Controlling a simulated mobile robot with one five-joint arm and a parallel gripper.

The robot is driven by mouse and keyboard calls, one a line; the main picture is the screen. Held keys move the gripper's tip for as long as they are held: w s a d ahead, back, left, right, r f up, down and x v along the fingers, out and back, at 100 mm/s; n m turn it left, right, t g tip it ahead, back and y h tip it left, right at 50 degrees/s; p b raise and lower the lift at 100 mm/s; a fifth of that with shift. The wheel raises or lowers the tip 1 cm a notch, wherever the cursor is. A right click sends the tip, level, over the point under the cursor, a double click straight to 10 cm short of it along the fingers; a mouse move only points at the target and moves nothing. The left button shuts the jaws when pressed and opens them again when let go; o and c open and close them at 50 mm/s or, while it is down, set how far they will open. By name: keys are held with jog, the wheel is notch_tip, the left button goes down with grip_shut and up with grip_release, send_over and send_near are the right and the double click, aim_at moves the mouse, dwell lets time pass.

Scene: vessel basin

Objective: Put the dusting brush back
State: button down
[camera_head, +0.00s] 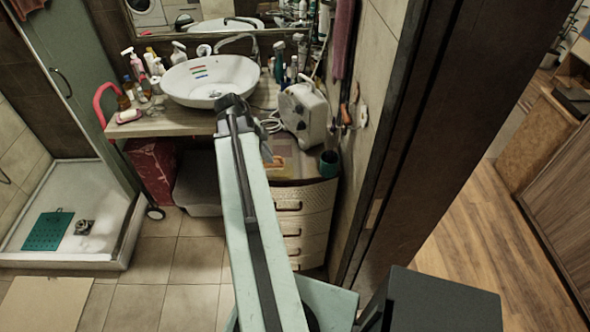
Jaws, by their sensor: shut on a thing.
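My arm reaches forward over the middle of the room, and its far end is in front of the washbasin counter. My gripper (263,129) shows only in part as a small dark grey shape just right of the arm's end. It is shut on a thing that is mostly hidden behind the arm. A small orange-brown piece (267,152) shows just below the gripper; it may be part of the dusting brush, but I cannot tell for sure. Long-handled tools (346,112), one with an orange-brown handle, hang on the wall right of the counter.
A white basin (212,80) stands on the counter with several bottles around it. A white appliance (303,110) and a teal cup (329,163) are on the right, above a drawer cabinet (304,222). A shower tray (60,200) is at left. A dark door frame (410,130) bounds the right.

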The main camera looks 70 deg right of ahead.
jog(key=w+a+r+g+y+p, duration=0.1)
jog(key=w+a+r+y+p, duration=0.15)
jog(key=a, duration=0.75)
jog(key=s+d+b, duration=0.1)
jog(key=s+d, duration=0.2)
jog(key=d, duration=0.3)
jog(key=s+d+f+b, duration=0.1)
jog(key=s+d, duration=0.3)
jog(key=d, duration=0.3)
jog(key=shift+d+f+n, duration=0.2)
jog(key=shift+n, duration=0.2)
jog(key=f+b, duration=0.2)
jog(key=d+f+b, duration=0.1)
jog(key=f+b, duration=0.1)
jog(key=shift+s, duration=0.3)
jog(key=c, duration=1.5)
grip_release()
jog(key=shift+r, duration=0.15)
jog(key=shift+r+p, duration=0.2)
jog(key=shift+p, duration=0.25)
jog(key=p+v, duration=1)
jog(key=v, duration=0.1)
jog(key=shift+w+a+r+p, duration=0.15)
jog(key=shift+a+r+p, duration=0.05)
jog(key=shift+r+p, duration=0.15)
